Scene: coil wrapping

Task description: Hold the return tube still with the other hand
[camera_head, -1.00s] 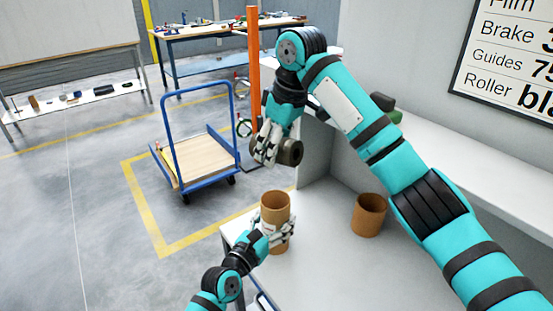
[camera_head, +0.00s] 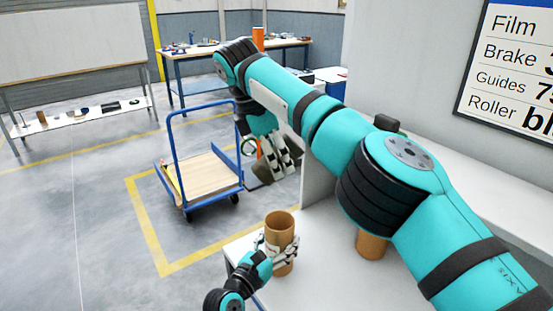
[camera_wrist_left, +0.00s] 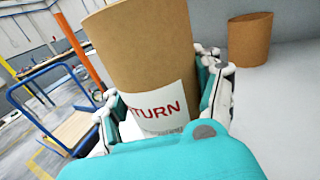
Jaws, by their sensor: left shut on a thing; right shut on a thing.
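The return tube (camera_head: 281,226) is a brown cardboard cylinder standing upright near the left end of the white counter. My left gripper (camera_head: 281,252) is shut around its lower part. In the left wrist view the tube (camera_wrist_left: 140,45) fills the middle, with a white label reading "TURN" in red between the fingers. My right gripper (camera_head: 280,160) is above and beyond the tube, off the counter's far edge, shut on a dark grey piece (camera_head: 258,178) that is mostly hidden by the fingers.
A second cardboard tube (camera_head: 371,246) stands on the counter, partly behind my right arm; it also shows in the left wrist view (camera_wrist_left: 249,40). A blue cart (camera_head: 205,176) stands on the floor beyond. An orange post (camera_head: 258,38) rises behind my right arm.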

